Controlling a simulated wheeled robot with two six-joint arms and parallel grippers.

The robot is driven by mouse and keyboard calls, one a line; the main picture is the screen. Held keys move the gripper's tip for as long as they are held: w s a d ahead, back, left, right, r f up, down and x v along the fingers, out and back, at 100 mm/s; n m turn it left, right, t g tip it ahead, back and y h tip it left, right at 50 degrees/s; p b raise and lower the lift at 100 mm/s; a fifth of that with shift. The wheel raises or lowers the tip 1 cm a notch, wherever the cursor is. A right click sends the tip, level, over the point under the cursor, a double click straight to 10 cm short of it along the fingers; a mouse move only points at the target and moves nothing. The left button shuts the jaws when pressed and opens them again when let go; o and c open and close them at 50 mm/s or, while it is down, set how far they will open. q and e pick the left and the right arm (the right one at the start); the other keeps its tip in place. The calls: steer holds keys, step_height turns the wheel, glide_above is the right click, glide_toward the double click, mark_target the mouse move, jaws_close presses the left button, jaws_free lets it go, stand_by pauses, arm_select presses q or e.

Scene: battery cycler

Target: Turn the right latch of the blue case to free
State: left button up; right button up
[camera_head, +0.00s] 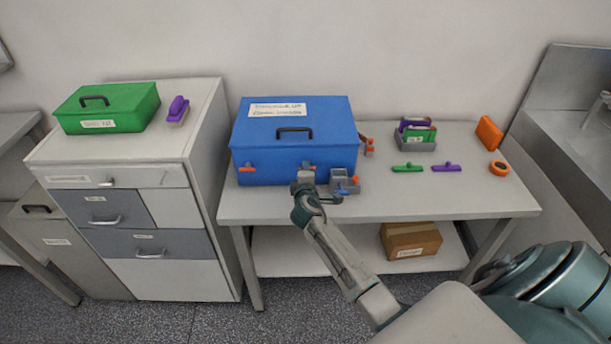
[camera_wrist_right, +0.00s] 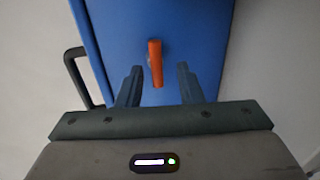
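The blue case (camera_head: 294,150) stands closed on the table, with a black handle and a white label on its lid. Its left latch (camera_head: 247,168) is orange and lies level on the front face. The orange right latch (camera_head: 309,167) is partly hidden behind my right gripper (camera_head: 308,186). In the right wrist view the right latch (camera_wrist_right: 155,62) is a narrow orange bar on the blue face. My right gripper (camera_wrist_right: 160,72) is open, with one finger either side of the latch's near end and a gap on both sides. My left gripper is out of view.
A small grey holder (camera_head: 345,183) with blue and orange parts sits right of my gripper, close to the case. A grey rack (camera_head: 408,146), green and purple pieces and an orange roll (camera_head: 499,168) lie farther right. A green case (camera_head: 108,106) stands on the cabinet at left.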

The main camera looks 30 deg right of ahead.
steer(key=b+v, duration=0.2)
steer(key=v, duration=0.9)
steer(key=shift+w, duration=0.1)
